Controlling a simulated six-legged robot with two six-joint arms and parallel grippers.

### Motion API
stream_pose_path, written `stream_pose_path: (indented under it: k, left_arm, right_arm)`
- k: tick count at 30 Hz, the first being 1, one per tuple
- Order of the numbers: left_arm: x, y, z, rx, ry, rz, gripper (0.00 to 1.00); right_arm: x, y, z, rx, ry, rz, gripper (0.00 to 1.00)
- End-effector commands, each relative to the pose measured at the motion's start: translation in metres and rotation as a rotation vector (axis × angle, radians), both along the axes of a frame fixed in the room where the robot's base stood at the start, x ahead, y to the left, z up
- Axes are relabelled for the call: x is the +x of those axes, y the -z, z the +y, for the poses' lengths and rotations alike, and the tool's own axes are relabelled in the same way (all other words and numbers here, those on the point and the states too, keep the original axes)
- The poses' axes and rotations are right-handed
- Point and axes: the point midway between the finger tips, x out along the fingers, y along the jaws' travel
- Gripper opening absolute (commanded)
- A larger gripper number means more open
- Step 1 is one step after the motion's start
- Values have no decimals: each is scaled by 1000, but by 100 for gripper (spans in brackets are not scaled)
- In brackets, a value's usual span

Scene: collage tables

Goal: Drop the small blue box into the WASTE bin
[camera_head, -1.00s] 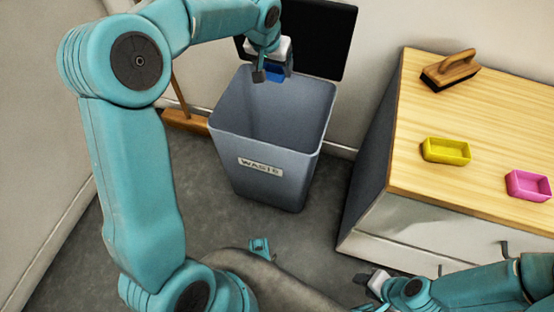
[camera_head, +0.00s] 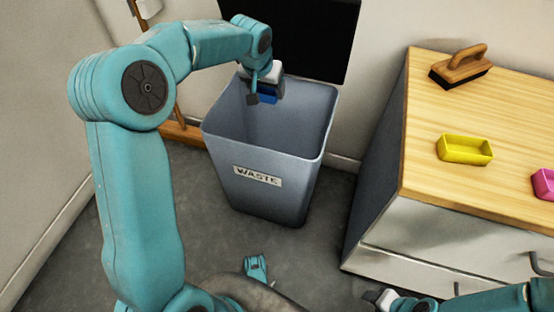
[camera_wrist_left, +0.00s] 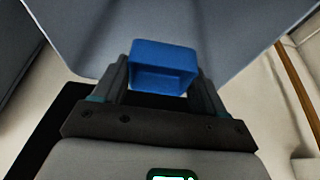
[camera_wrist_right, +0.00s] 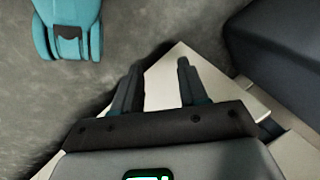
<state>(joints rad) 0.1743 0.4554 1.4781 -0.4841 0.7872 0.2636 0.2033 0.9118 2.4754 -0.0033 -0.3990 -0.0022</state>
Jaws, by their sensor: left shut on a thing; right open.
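The small blue box (camera_head: 267,98) is held in my left gripper (camera_head: 262,95) at the far side of the bin's mouth. In the left wrist view the blue box (camera_wrist_left: 163,67) sits between both fingers, with its open side showing. The WASTE bin (camera_head: 265,190) is a grey-blue open bin with a white label, upright on the floor. Its wall also fills the upper part of the left wrist view (camera_wrist_left: 220,25). My right gripper (camera_wrist_right: 158,85) is open and empty. It shows low in the head view (camera_head: 383,299), beside the cabinet.
A wooden-topped cabinet (camera_head: 425,110) stands at right with a brush (camera_head: 463,67), a yellow box (camera_head: 465,149) and a pink box (camera_head: 544,184) on it. A dark panel (camera_head: 300,35) is behind the bin. A wooden broom (camera_head: 183,133) stands left of the bin.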

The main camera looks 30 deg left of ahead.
Motion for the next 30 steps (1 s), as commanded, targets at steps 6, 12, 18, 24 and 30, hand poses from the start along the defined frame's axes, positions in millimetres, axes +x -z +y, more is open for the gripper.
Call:
stream_pose_path:
  k: [6,12,18,24,30]
  left_arm:
    - [0,-1,0,0,0,0,100]
    - [0,-1,0,0,0,1,100]
    - [-7,-23,-2,0,0,-1,100]
    - [-26,-73,-7,0,1,-3,100]
    - [-45,-119,-11,1,1,-2,100]
  right_arm:
    - [0,-1,0,0,0,0,43]
    - [0,-1,0,0,0,0,43]
    - [-5,-12,1,3,-2,17,43]
    - [-20,-35,4,13,-10,64,43]
    - [-25,-52,8,16,-23,77,43]
